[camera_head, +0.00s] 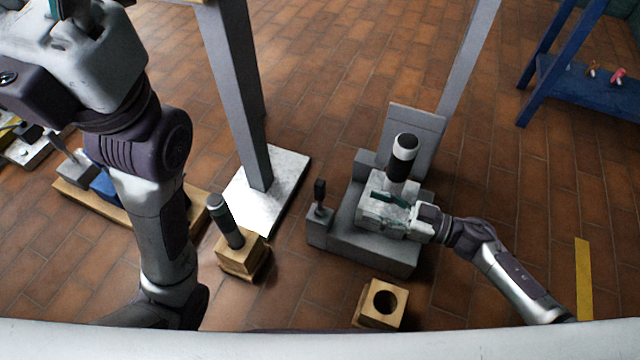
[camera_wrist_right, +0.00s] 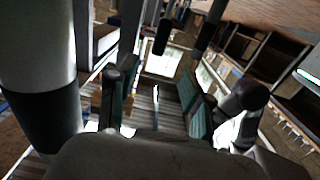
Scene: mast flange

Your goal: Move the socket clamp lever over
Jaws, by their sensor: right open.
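The socket (camera_head: 362,235) is a grey block on the floor, with a dark cylinder with a white band (camera_head: 402,158) standing upright in it. The clamp lever (camera_head: 319,196), with a black handle, stands upright at the socket's left end. My right gripper (camera_head: 384,200) is open over the socket, in front of the cylinder and to the right of the lever, apart from it. The right wrist view shows its spread teal-padded fingers (camera_wrist_right: 155,103) with nothing held, and a large cylinder (camera_wrist_right: 40,70) close on the left. My left gripper (camera_head: 75,22) is cut off at the top left; its fingers are unclear.
A wooden block (camera_head: 240,258) holding a dark cylinder (camera_head: 226,222) stands left of the socket. A wooden block with a round hole (camera_head: 383,303) lies in front. A grey post (camera_head: 236,95) on a pale plate (camera_head: 290,170) rises behind.

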